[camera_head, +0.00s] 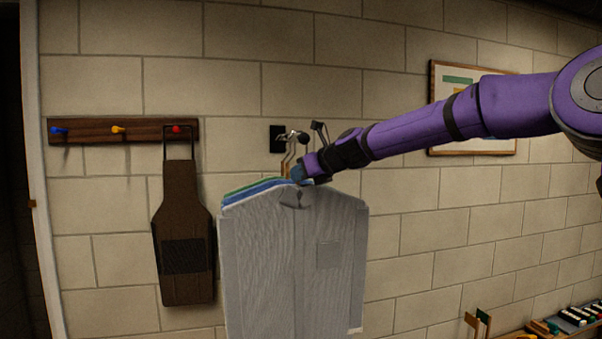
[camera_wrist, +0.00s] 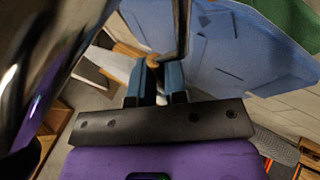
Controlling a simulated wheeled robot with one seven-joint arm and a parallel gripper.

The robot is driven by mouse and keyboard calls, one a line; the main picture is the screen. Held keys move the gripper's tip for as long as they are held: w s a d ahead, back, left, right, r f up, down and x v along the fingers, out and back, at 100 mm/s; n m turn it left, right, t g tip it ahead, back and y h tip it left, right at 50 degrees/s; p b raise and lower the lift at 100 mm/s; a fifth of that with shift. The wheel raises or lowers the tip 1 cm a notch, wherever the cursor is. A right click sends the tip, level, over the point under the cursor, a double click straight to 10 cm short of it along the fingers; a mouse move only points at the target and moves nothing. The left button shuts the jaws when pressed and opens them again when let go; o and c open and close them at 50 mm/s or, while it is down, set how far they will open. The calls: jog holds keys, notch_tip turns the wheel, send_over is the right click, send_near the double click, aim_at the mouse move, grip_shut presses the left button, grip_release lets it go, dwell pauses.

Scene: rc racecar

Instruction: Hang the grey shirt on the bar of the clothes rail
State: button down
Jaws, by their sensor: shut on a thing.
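The grey shirt (camera_head: 295,260) hangs upright on a hanger in the head view, in front of a blue shirt (camera_head: 240,196) and a green shirt (camera_head: 245,187). My gripper (camera_head: 299,173) is at its collar, shut on its hanger; the blue fingertips also show in the wrist view (camera_wrist: 153,82), with a metal hook rising by them. The rail's bar (camera_head: 298,136) is seen nearly end-on just above, with hooks by it. I cannot tell whether the grey shirt's hook rests on the bar. The wrist view shows shiny metal at the left, the blue shirt (camera_wrist: 225,50) and green shirt (camera_wrist: 297,17).
A peg board (camera_head: 95,131) with coloured pegs is on the wall at the left, a brown apron (camera_head: 182,230) hanging from its red peg. A framed picture (camera_head: 434,110) is behind my arm. A bench with small items (camera_head: 573,318) is at the lower right.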

jog(key=c, duration=1.1)
grip_release()
jog(key=shift+f, duration=0.1)
jog(key=v, duration=1.1)
jog(key=s+d+f+n+g+h, duration=0.1)
jog(key=s+d+f+n+h, duration=0.2)
jog(key=s, duration=1.1)
jog(key=s+d+f+n+g+h, duration=0.1)
jog(key=s+d+f+n+h, duration=0.3)
jog(key=s+d+n, duration=0.9)
jog(key=s+d+f+n+g+h, duration=0.1)
jog(key=s+d+f+n+h, duration=0.2)
jog(key=s+d+f+n, duration=0.5)
jog(key=shift+s+d+f+n+g, duration=0.15)
jog(key=shift+s+n, duration=0.35)
jog(key=shift+s, duration=1.15)
jog(key=shift+s+d+f+n+g, duration=0.2)
jog(key=shift+s+n, duration=0.3)
jog(key=shift+s, duration=1.15)
jog(key=shift+r, duration=0.15)
